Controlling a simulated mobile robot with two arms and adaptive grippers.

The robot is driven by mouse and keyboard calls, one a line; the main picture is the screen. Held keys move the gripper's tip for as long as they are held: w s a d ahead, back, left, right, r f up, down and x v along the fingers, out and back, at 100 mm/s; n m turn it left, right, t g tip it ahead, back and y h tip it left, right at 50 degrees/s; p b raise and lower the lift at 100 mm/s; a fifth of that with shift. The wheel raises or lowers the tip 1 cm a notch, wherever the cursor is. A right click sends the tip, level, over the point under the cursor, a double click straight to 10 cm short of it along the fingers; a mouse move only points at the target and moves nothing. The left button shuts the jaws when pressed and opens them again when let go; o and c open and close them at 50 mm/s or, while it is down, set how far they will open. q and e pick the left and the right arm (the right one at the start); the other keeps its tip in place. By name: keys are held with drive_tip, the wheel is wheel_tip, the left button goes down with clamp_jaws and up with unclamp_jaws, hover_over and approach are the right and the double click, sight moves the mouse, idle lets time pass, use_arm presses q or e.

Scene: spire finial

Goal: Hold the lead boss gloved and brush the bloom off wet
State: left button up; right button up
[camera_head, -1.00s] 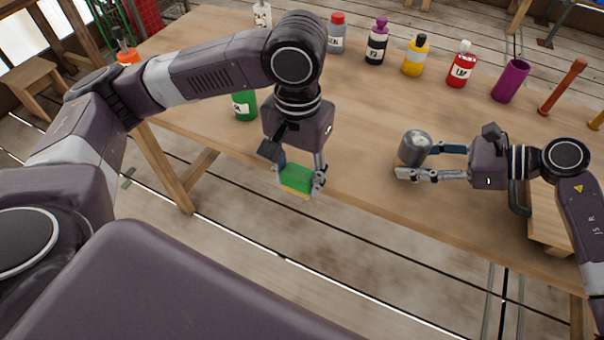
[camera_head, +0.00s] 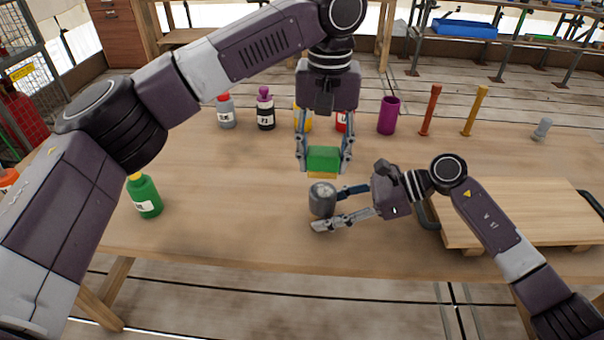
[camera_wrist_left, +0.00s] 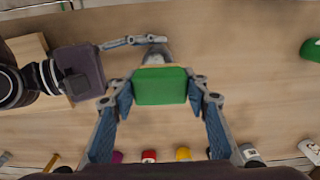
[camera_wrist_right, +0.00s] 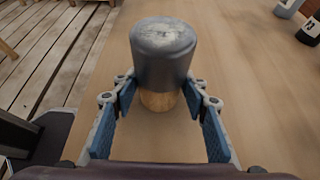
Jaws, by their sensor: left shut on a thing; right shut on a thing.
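The lead boss (camera_head: 322,198) is a dark grey cylinder on a short wooden foot, with a pale blotchy patch on its top, clear in the right wrist view (camera_wrist_right: 162,45). My right gripper (camera_head: 333,208) is shut on it from the right and holds it upright. I cannot tell whether its foot touches the table. My left gripper (camera_head: 323,155) points down and is shut on a green block with a yellow underside (camera_head: 323,159), likely a sponge or brush. The block is just above and behind the boss; in the left wrist view it partly hides the boss, and a gap shows in the head view.
A green bottle (camera_head: 145,195) stands at the left of the table (camera_head: 230,245). Several bottles and a purple cup (camera_head: 388,116) line the back, with red (camera_head: 430,110) and yellow (camera_head: 475,110) upright rods. A wooden board (camera_head: 510,215) lies on the right under my right arm.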

sight(324, 175)
use_arm(q)
drive_tip(key=shift+w+d, duration=0.1)
drive_tip(key=shift+d, duration=0.05)
drive_tip(key=shift+f, duration=1.75)
drive_tip(key=shift+f, duration=0.6)
